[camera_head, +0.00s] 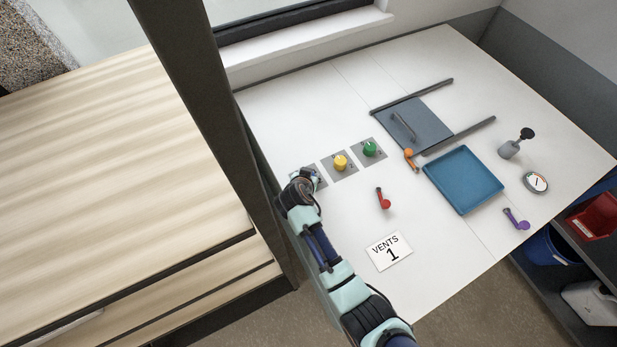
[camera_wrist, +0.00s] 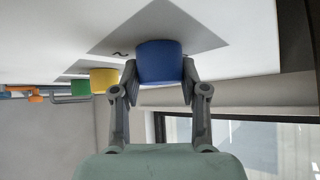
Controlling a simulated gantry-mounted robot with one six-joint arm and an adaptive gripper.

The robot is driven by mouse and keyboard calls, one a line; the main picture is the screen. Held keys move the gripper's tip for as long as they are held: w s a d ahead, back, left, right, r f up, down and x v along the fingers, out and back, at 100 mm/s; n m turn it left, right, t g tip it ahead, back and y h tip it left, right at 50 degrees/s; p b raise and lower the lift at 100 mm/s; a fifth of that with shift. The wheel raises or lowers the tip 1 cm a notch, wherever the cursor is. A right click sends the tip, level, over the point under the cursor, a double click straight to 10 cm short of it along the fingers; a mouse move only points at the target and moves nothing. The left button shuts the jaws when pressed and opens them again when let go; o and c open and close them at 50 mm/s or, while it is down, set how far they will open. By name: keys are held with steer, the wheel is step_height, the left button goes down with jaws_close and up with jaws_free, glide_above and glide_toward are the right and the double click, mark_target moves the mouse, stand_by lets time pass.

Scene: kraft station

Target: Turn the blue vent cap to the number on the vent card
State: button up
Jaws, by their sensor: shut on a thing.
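The blue vent cap (camera_wrist: 161,62) sits on its grey plate (camera_wrist: 205,38) in the wrist view. My gripper (camera_wrist: 160,80) is shut on it, one finger on each side. In the head view my gripper (camera_head: 303,180) is over the leftmost plate and hides the blue cap. The vent card (camera_head: 389,251) lies on the white table and reads "VENTS 1". A dark mark, perhaps a numeral, shows on the plate left of the cap in the wrist view. I cannot tell which number the cap points to.
A yellow cap (camera_head: 340,162) and a green cap (camera_head: 369,148) stand on plates to the right. A red part (camera_head: 383,199), an orange part (camera_head: 409,158), a blue tray (camera_head: 463,180), a sliding panel (camera_head: 425,126), a gauge (camera_head: 535,182) and a purple part (camera_head: 516,220) lie farther right.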

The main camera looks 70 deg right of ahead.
steer(key=shift+f+m+g+b, duration=0.15)
steer(key=shift+m+g+b, duration=0.25)
steer(key=shift+m+g, duration=0.15)
steer(key=o, duration=1.1)
steer(key=shift+o, duration=0.2)
step_height(320, 180, up, 10)
steer(key=shift+r, duration=0.1)
